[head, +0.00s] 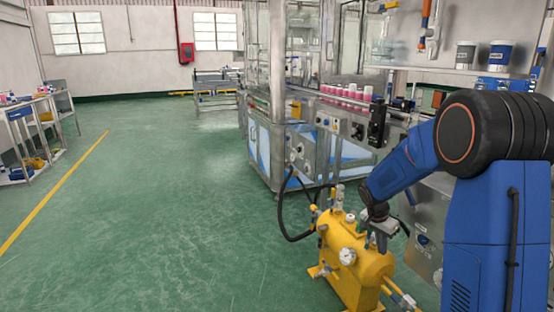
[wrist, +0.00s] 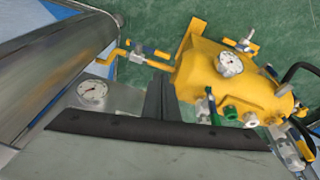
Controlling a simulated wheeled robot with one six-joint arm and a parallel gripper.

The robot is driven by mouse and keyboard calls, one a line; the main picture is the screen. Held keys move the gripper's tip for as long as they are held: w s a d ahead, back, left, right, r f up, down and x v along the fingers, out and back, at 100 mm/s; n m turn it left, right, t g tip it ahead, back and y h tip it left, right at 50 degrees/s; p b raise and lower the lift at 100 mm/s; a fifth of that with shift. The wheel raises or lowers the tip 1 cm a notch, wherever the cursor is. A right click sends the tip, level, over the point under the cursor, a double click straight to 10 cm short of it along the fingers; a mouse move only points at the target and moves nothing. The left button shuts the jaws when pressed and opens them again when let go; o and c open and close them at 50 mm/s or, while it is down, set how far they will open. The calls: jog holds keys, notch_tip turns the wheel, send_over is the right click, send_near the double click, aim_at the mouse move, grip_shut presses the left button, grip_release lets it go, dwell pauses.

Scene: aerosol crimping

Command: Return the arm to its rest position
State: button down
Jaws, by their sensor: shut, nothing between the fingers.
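My arm (head: 410,165) is blue with black joints and reaches in from the right in the head view. Its end, my gripper (head: 382,242), points down beside and in front of the yellow pressure tank (head: 350,284). The gripper is shut and empty. In the wrist view the yellow tank (wrist: 200,68) lies at the upper right, with a round white gauge (wrist: 229,65) and green and metal valves (wrist: 232,114). I cannot tell how much space separates the gripper from the tank.
A glazed filling machine (head: 300,150) with pink-and-white cans (head: 345,91) stands behind the tank. A black hose (head: 285,215) loops left of the tank. A small gauge (wrist: 92,91) shows on a grey panel. Green floor (head: 150,200) is free at left, with tables (head: 35,125) beyond.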

jog(key=s+a+r+n+t, duration=0.1)
jog(key=s+a+r+n, duration=0.2)
jog(key=s+r, duration=0.65)
jog(key=s+a+r+n+t+y, duration=0.1)
jog(key=s+a+r+n, duration=0.1)
jog(key=s, duration=0.8)
jog(key=s+a+r+n+t+y, duration=0.1)
jog(key=s+a+r+n, duration=0.1)
jog(key=s, duration=0.8)
jog(key=s+a+r+n+t+y, duration=0.1)
jog(key=s+a+r+n, duration=0.2)
jog(key=s, duration=0.7)
jog(key=shift+a+n, duration=0.4)
jog(key=shift+n, duration=0.6)
